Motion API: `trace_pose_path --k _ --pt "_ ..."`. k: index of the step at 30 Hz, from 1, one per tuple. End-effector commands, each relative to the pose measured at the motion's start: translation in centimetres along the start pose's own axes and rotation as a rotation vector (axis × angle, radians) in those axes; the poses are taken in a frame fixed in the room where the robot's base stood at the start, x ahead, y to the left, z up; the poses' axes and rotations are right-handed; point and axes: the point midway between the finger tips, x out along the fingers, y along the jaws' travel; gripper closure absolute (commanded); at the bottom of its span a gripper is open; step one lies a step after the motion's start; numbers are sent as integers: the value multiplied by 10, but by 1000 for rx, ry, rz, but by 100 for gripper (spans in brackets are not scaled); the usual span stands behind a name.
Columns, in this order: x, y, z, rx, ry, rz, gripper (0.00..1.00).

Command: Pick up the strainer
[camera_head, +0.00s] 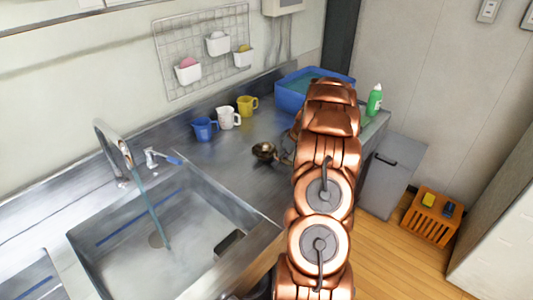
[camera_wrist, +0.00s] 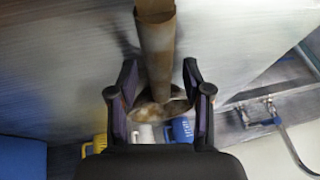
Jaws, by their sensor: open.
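The strainer (camera_head: 264,151) is a small dark metal bowl on the steel counter, left of my arm in the head view. Its handle side is partly hidden behind my arm there. In the wrist view the strainer's thick brownish handle (camera_wrist: 157,45) runs down from the top edge, and its round bowl (camera_wrist: 150,110) is behind it. My gripper (camera_wrist: 160,78) is open, with one finger on each side of the handle. I see gaps between the fingers and the handle. My gripper is mostly hidden by my arm in the head view.
Blue (camera_head: 204,129), white (camera_head: 228,118) and yellow (camera_head: 247,106) mugs stand behind the strainer. A blue basin (camera_head: 290,97) and a green bottle (camera_head: 375,99) are at the counter's far end. The sink (camera_head: 120,237), with its tap running, is at front left.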

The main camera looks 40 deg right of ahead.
Motion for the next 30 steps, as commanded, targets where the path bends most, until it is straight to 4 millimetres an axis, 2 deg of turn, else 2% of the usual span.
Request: trace_pose_path --k 5,19,30 --pt "0 0 0 -1 0 0 50" --pt "0 0 0 -1 0 0 98" --pt "0 0 0 -1 0 0 100"
